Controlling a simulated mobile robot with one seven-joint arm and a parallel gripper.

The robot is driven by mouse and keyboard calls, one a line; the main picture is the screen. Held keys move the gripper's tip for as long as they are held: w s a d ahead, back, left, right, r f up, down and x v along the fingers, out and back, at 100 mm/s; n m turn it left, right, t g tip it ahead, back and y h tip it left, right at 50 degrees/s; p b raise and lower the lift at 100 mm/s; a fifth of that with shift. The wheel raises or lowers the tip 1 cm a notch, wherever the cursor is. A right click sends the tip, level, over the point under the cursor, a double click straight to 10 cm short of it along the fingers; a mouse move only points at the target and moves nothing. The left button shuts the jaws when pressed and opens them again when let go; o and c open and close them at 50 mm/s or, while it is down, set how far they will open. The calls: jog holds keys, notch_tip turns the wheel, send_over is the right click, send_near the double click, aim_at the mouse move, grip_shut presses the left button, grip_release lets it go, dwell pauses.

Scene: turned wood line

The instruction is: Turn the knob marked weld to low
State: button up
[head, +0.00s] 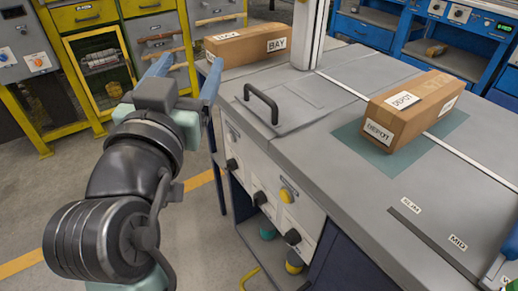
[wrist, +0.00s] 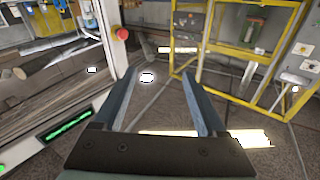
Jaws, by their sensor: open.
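A white front panel (head: 268,190) on the grey workbench carries several dark knobs, among them an upper left one (head: 232,165), a middle one (head: 259,198) and a lower right one (head: 292,237). A yellow knob or button (head: 287,193) sits on the same panel. The panel's lettering is too small to read, so I cannot tell which knob is marked weld or where it points. My gripper (head: 185,70) is left of the bench, apart from the panel, with blue fingers spread. In the wrist view its fingers (wrist: 146,75) are open and empty above the floor.
A DEPOT box (head: 405,112) and a BAY box (head: 245,45) lie on the bench top. A black handle (head: 262,102) rises from its near left corner. Yellow cabinets (head: 98,75) stand behind my arm. Blue benches (head: 375,32) are at the back. Floor left of the bench is clear.

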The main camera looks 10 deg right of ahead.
notch_tip(320, 180, down, 24)
jog(key=s+m+g+h+b, duration=0.2)
jog(key=m+g+h+b, duration=0.15)
jog(key=g+b, duration=0.35)
jog(key=m+g+h+b, duration=0.5)
jog(key=h+b, duration=0.2)
jog(key=b, duration=0.1)
send_near(286, 242)
jog(key=b+x, duration=0.4)
jog(key=x, duration=0.4)
jog(key=shift+w+f+b, duration=0.1)
jog(key=shift+f+b, duration=0.05)
jog(key=shift+b, duration=0.2)
jog(key=shift+w+d, duration=0.2)
jog(key=shift+d, duration=0.45)
grip_shut()
